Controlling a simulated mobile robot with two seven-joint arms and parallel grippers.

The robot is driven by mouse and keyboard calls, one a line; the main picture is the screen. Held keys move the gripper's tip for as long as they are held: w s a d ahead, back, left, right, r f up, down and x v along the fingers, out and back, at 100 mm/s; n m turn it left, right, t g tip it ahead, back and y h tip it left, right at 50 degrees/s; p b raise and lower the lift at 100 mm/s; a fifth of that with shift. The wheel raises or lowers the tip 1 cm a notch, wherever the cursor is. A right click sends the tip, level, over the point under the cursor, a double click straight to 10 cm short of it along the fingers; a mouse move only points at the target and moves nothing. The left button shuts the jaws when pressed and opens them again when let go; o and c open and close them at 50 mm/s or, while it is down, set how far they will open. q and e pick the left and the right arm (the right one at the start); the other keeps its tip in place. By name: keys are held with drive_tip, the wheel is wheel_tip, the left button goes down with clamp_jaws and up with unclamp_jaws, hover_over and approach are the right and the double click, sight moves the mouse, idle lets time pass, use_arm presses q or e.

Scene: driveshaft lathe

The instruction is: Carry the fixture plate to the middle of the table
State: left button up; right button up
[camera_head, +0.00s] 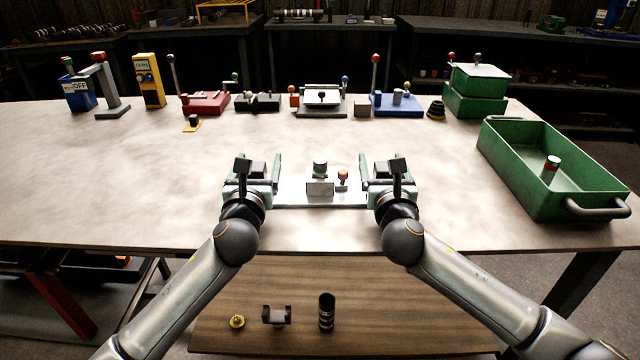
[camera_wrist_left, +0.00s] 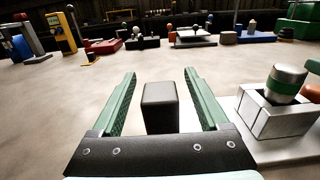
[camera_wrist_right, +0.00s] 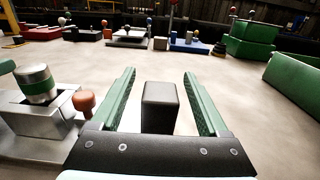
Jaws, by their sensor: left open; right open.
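The fixture plate (camera_head: 292,194) is a flat silver plate on the front of the table. It bears a grey block, a green-banded cylinder (camera_head: 320,167) and an orange knob (camera_head: 343,175). My left gripper (camera_head: 256,166) is at its left side and my right gripper (camera_head: 387,166) at its right side. Both are open, fingers pointing toward the back of the table. In each wrist view a dark block stands between the fingers; I cannot tell whether it belongs to the plate. The plate also shows at the right of the left wrist view (camera_wrist_left: 275,150) and at the left of the right wrist view (camera_wrist_right: 30,147).
The middle of the table (camera_head: 300,138) is clear. A row of fixtures, including a red one (camera_head: 206,104) and a blue one (camera_head: 397,107), stands along the back. A green bin (camera_head: 540,190) with a cylinder inside is at the right. Small parts lie on a lower wooden surface (camera_head: 400,310) in front.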

use_arm(q)
drive_tip(key=shift+w, duration=0.45)
use_arm(e)
drive_tip(key=shift+w, duration=0.45)
use_arm(q)
drive_tip(key=shift+c, duration=0.3)
use_arm(e)
drive_tip(key=shift+c, duration=0.3)
use_arm(q)
clamp_jaws()
use_arm(e)
clamp_jaws()
